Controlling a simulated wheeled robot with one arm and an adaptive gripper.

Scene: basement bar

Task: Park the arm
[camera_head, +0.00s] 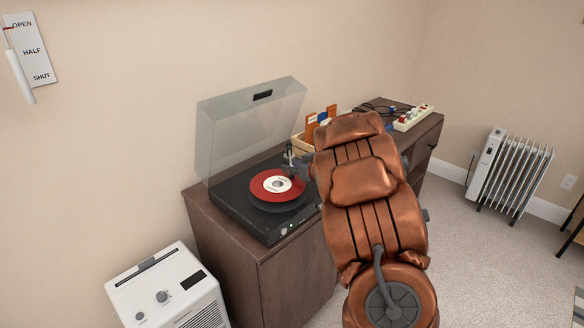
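My copper-coloured arm reaches from the bottom of the head view up over the right side of a turntable (240,212). Only a small dark part of my gripper (298,166) shows, past the left side of the arm's far end. It is above or beside the rear right of the red record (268,188). Whether it touches anything there, and whether its fingers are open or shut, I cannot tell. The arm hides the right edge of the turntable.
The turntable's clear lid (235,130) stands open. Its dark wooden cabinet (290,285) runs right, bearing a wooden box with orange items (311,127) and a power strip (412,118). A white appliance (165,290) stands front left, a radiator (508,170) far right.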

